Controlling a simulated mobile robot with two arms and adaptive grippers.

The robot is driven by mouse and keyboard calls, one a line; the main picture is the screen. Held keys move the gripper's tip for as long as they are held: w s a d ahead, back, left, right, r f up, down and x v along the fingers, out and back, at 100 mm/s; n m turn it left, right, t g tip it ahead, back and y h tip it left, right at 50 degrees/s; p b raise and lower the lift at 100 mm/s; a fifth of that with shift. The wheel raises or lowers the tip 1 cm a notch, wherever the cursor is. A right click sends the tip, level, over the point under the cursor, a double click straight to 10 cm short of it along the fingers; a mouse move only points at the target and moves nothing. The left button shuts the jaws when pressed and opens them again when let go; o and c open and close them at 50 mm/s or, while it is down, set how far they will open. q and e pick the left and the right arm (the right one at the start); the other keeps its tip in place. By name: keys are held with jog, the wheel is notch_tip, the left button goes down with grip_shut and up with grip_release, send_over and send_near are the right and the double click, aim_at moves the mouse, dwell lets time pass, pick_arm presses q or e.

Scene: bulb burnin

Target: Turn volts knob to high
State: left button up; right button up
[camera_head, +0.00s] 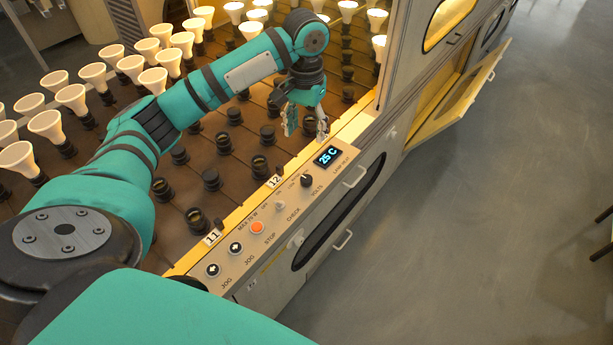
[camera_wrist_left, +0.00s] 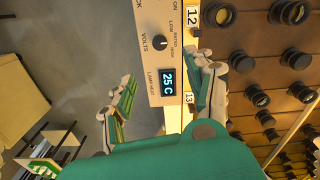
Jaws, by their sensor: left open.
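The volts knob (camera_head: 306,181) is a small black dial on the pale control panel, between the VOLTS label and the small position labels. In the left wrist view the knob (camera_wrist_left: 159,42) shows a light pointer mark; the labels LOW, RATED and HIGH sit beside it. I cannot tell for sure which label it points at. My left gripper (camera_head: 306,129) is open and empty, above the back edge of the panel near the display. In the wrist view its fingers (camera_wrist_left: 158,68) straddle the panel on either side, apart from the knob. My right gripper is not in view.
The lit display (camera_head: 328,155) reads 25 C next to the knob. An orange stop button (camera_head: 257,228), a check switch (camera_head: 281,206) and two jog buttons (camera_head: 213,270) share the panel. Black sockets and white bulbs fill the conveyor behind. An open cabinet door (camera_head: 470,90) juts out at right.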

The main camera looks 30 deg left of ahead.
aim_at(306, 178)
pick_arm(q)
notch_tip(306, 178, down, 17)
jog(key=shift+b, duration=0.5)
grip_shut()
jog(key=shift+r+m+p, duration=0.2)
jog(key=shift+m+p, duration=0.1)
jog(key=shift+p, duration=0.3)
jog(key=m+p, duration=0.4)
jog(key=p, duration=0.1)
jog(key=shift+r+p, duration=0.1)
jog(key=shift+p, duration=0.25)
jog(key=shift+w+m+p, duration=0.1)
jog(key=shift+m+p, duration=0.8)
jog(key=shift+m, duration=0.3)
jog(key=shift+f+m, duration=0.2)
jog(key=shift+m, duration=0.3)
